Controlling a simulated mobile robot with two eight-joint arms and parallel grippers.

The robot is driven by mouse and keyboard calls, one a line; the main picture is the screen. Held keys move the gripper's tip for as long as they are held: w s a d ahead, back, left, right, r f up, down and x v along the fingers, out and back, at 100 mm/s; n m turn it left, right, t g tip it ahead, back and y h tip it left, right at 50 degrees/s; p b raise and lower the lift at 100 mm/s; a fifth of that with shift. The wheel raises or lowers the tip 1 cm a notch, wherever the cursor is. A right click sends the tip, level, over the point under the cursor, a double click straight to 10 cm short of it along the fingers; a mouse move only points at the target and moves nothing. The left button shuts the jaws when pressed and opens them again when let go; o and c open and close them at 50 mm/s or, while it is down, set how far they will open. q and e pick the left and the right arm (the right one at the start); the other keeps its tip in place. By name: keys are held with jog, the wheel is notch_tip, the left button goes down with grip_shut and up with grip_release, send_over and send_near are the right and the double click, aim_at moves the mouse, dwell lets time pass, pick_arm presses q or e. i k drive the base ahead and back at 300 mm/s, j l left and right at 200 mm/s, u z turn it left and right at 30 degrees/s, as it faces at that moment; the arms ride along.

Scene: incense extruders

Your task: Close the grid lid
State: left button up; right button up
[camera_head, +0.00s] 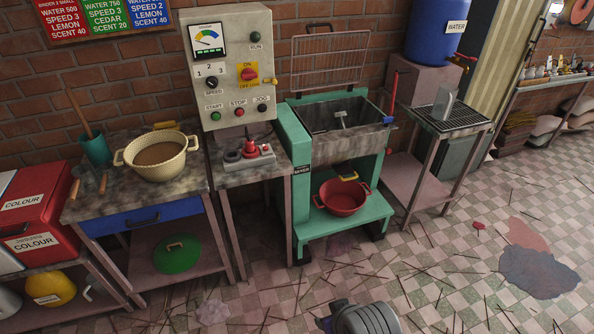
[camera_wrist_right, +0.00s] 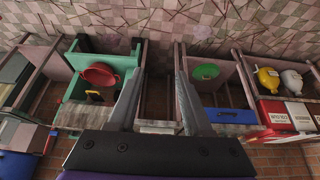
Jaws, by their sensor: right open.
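The grid lid (camera_head: 330,58) is a wire rack with a reddish frame. It stands raised, nearly upright, against the brick wall behind the green mixer (camera_head: 296,150). The mixer's grey trough (camera_head: 345,115) is uncovered, and a pale paddle part shows inside it. My right gripper (camera_wrist_right: 158,75) is open and empty in the right wrist view, its two dark fingers apart. That view is upside down and shows the mixer (camera_wrist_right: 78,88) beyond the fingers; I cannot make out the lid there. A grey part of my arm shows at the bottom of the head view, far from the lid. My left gripper is not in view.
A control panel (camera_head: 230,75) stands left of the mixer. A red basin (camera_head: 343,197) sits on its lower shelf. A blue water barrel (camera_head: 436,32) and a drain table (camera_head: 452,119) stand at the right. The tiled floor in front is open, with scattered sticks and stains.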

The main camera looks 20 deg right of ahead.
aim_at(299, 92)
jog(key=i+l, duration=0.5)
jog(key=i, duration=0.15)
jog(key=i+l, duration=0.5)
jog(key=i, duration=0.2)
jog(key=j+u, duration=0.05)
